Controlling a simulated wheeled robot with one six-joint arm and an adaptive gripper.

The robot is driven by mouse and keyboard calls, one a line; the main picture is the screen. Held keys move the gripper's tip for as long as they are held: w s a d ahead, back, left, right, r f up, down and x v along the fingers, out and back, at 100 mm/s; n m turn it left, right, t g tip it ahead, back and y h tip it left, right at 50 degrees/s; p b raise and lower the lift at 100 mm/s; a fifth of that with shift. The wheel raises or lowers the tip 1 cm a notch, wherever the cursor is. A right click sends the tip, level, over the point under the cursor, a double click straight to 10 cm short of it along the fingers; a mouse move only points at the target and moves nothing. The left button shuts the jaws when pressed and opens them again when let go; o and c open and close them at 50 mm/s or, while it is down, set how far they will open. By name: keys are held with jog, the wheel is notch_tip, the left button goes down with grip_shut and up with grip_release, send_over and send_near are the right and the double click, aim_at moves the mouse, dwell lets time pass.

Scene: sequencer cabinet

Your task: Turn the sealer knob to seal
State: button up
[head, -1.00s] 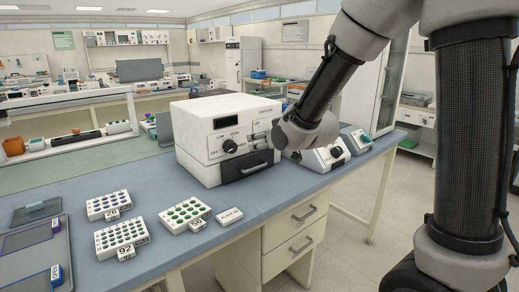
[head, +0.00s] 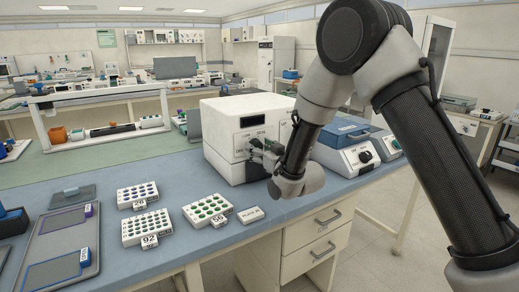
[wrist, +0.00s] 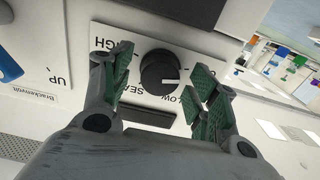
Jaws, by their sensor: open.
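The sealer, a white box (head: 222,125), stands on the blue bench; my gripper (head: 264,152) is at its front and hides its knob in the head view. In the wrist view the round black knob (wrist: 157,71) sits on a white dial plate marked HIGH, SEAL and LOW. Its white mark points to the right of the picture, near the LOW lettering. My gripper (wrist: 154,76) is open, with one green-padded finger on each side of the knob. A gap shows between each finger and the knob, and I cannot tell how deep the fingers reach.
A blue-topped device (head: 343,140) stands right of the sealer. White well racks (head: 138,194) and trays (head: 62,240) lie on the bench at left. Drawers (head: 318,240) are below the front edge.

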jog(key=shift+w+a, duration=0.15)
jog(key=shift+w, duration=0.1)
jog(key=shift+c, duration=0.2)
jog(key=c, duration=1)
